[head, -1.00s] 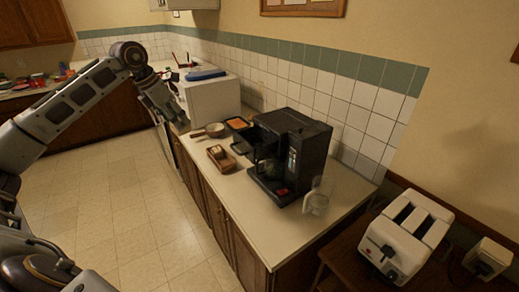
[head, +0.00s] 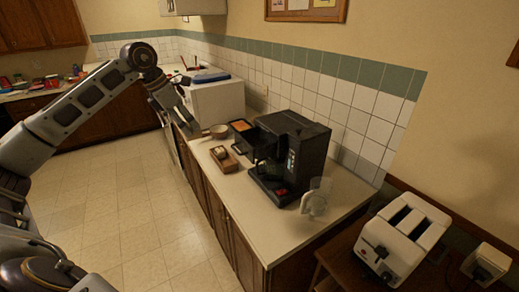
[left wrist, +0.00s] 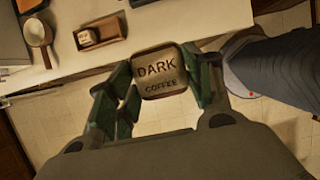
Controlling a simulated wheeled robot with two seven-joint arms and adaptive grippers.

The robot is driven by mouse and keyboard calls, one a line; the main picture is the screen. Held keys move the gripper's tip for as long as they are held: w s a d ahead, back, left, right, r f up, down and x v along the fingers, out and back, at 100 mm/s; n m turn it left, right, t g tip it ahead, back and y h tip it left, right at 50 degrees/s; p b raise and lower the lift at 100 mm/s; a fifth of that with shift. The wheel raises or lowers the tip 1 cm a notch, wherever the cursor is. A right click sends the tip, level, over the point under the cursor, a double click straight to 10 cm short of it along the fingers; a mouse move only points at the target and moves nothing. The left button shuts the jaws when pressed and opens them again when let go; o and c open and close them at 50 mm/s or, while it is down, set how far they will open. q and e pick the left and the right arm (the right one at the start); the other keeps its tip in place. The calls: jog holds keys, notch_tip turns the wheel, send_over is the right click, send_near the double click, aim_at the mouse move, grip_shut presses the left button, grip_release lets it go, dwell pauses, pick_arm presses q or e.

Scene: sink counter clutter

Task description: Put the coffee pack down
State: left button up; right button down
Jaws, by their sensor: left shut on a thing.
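The coffee pack (left wrist: 158,72) is a small brown block with rounded corners, marked "DARK COFFEE". My left gripper (left wrist: 160,84) is shut on it, with a green-tinted finger at each side. In the left wrist view the pack overlaps the counter's edge, with floor tiles below it in the picture. In the head view my left gripper (head: 192,130) is by the counter's front edge, near the small pan; I cannot make out the pack there. My right gripper is not in view.
On the counter (head: 262,222) are a small pan (head: 219,131), a wooden tray (head: 224,160) with a pale block, a dark tray with something orange (head: 241,125), a black coffee maker (head: 306,150) and a clear pitcher (head: 315,203). The counter's front strip beside the coffee maker is bare.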

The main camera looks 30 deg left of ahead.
aim_at(197, 121)
pick_arm(q)
jog(key=shift+a, duration=0.15)
dwell(0.3)
jog(key=shift+w+f, duration=0.15)
jog(key=shift+w+d+f+b, duration=0.2)
jog(key=shift+d+b, duration=0.05)
jog(key=shift+b, duration=0.35)
jog(key=shift+w+d+f+t+h+b, duration=0.25)
jog(key=shift+w+t+b, duration=0.25)
jog(key=shift+b, duration=0.25)
jog(key=shift+w+d+f+t+h+b, duration=0.2)
jog(key=shift+w+d+t+h+b, duration=0.2)
jog(key=shift+w+b, duration=0.25)
jog(key=shift+w+d+f+t+h+b, duration=0.25)
jog(key=shift+w+t+b, duration=0.2)
jog(key=shift+b, duration=0.4)
jog(key=shift+w+d+b, duration=0.2)
jog(key=shift+b, duration=0.15)
